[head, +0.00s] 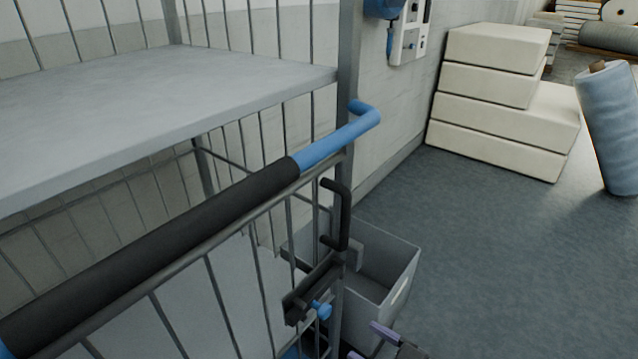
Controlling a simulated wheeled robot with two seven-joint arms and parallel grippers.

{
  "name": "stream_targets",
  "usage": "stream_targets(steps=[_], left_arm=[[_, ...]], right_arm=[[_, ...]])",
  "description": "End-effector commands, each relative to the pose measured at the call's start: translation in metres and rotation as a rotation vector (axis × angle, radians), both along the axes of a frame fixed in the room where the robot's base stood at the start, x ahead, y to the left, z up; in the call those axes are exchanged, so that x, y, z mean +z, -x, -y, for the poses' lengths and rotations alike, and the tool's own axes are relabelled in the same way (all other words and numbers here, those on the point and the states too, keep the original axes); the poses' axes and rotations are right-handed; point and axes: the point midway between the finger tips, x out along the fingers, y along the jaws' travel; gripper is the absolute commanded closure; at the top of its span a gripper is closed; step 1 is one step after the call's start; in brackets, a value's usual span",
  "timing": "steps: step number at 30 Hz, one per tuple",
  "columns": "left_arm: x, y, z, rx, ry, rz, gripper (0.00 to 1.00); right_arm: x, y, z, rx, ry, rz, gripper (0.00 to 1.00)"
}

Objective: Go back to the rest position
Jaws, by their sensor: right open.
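My right gripper (366,344) shows only in part at the bottom edge of the head view, right of centre. Its purple-tipped fingers are apart and I see nothing between them. It is in front of the grey bin, close to the lower corner of the wire cage cart (222,290); I cannot tell whether it touches either. The cart has a black and blue push bar (190,228), a grey shelf (180,90) and a dark latch with a blue knob. My left gripper is not in view.
An open grey bin (392,300) stands beside the cart. Cream foam blocks (500,110) are stacked by the wall, with a blue-wrapped roll (612,125) leaning at the far right. A blue device hangs on a wall panel (412,35). The grey floor (510,260) at right is clear.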

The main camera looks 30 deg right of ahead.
Motion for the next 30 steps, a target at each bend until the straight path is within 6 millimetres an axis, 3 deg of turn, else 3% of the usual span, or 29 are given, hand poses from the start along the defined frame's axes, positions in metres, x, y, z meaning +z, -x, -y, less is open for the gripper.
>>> stream_targets(steps=[2, 4, 5, 7, 10, 12, 14, 15, 18, 20, 23, 30], left_arm=[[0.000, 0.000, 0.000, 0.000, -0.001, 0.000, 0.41], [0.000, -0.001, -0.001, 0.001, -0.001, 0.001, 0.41], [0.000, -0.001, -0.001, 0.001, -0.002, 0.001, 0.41], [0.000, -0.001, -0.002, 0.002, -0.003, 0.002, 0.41], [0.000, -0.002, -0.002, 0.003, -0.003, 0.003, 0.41], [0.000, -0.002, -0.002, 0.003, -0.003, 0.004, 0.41], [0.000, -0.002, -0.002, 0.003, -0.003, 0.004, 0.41], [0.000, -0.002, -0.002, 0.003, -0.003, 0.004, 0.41], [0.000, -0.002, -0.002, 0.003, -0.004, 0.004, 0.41], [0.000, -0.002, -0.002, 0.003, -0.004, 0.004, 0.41], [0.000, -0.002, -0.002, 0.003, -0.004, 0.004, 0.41], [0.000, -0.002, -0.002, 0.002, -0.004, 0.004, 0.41]], right_arm=[[-0.008, 0.001, 0.002, -0.018, 0.010, -0.024, 0.21], [-0.039, 0.007, 0.011, -0.082, 0.051, -0.117, 0.21], [-0.060, 0.013, 0.016, -0.122, 0.081, -0.185, 0.21], [-0.122, 0.040, 0.027, -0.220, 0.164, -0.397, 0.21], [-0.207, 0.106, 0.026, -0.299, 0.291, -0.752, 0.21], [-0.249, 0.160, 0.014, -0.299, 0.368, -0.987, 0.21], [-0.272, 0.204, 0.001, -0.274, 0.424, -1.164, 0.21], [-0.282, 0.230, -0.008, -0.250, 0.455, -1.261, 0.21], [-0.293, 0.277, -0.025, -0.192, 0.509, -1.436, 0.21], [-0.295, 0.292, -0.030, -0.169, 0.527, -1.491, 0.21], [-0.295, 0.301, -0.034, -0.154, 0.540, -1.525, 0.21], [-0.295, 0.300, -0.033, -0.156, 0.539, -1.522, 0.21]])
